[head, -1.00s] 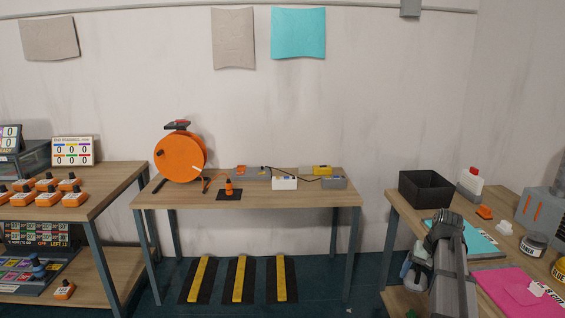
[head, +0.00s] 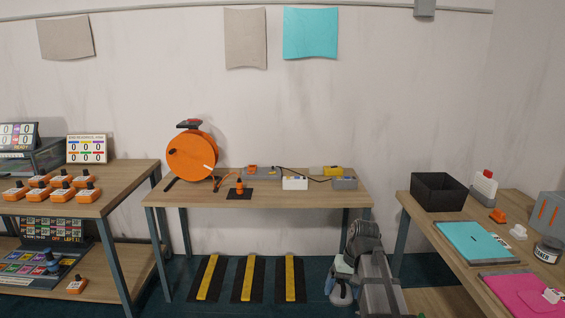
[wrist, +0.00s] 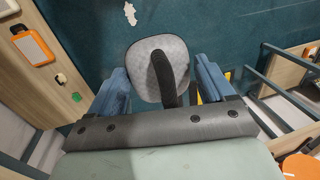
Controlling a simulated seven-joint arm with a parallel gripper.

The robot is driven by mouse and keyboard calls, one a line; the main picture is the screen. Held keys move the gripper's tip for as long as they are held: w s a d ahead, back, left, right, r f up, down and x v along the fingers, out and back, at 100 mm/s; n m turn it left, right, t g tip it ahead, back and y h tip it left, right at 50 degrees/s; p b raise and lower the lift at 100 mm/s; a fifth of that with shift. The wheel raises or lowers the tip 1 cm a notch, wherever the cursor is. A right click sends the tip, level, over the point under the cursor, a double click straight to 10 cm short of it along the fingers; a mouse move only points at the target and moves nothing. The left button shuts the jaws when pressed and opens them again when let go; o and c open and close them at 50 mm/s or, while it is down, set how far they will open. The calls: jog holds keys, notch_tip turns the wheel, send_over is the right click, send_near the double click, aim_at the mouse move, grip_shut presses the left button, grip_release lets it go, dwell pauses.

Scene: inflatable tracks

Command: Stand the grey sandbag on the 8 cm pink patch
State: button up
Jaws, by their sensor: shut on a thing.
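In the wrist view, my gripper (wrist: 160,85) has its two blue fingers on either side of a rounded grey sandbag (wrist: 147,58) with a dark strap, and is shut on it. In the head view, my gripper (head: 343,272) hangs low between the middle and right tables, with the grey sandbag (head: 341,295) below it, partly hidden at the frame's lower part. A pink sheet (head: 520,290) lies on the right table at the lower right, cut off by the frame, with a white label. The label's text is too small to read.
The right table also holds a black bin (head: 438,193), a turquoise sheet (head: 470,241), an orange piece (head: 498,215) and a jar (head: 547,250). The middle table (head: 270,205) bears an orange reel (head: 190,155). Striped strips (head: 248,280) lie on the floor.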

jog(key=shift+a, duration=0.35)
jog(key=shift+w+a, duration=0.1)
jog(key=shift+w, duration=0.15)
jog(key=s+f, duration=0.7)
jog(key=f, duration=0.1)
jog(key=shift+s+f, duration=0.3)
jog(key=shift+f, duration=0.05)
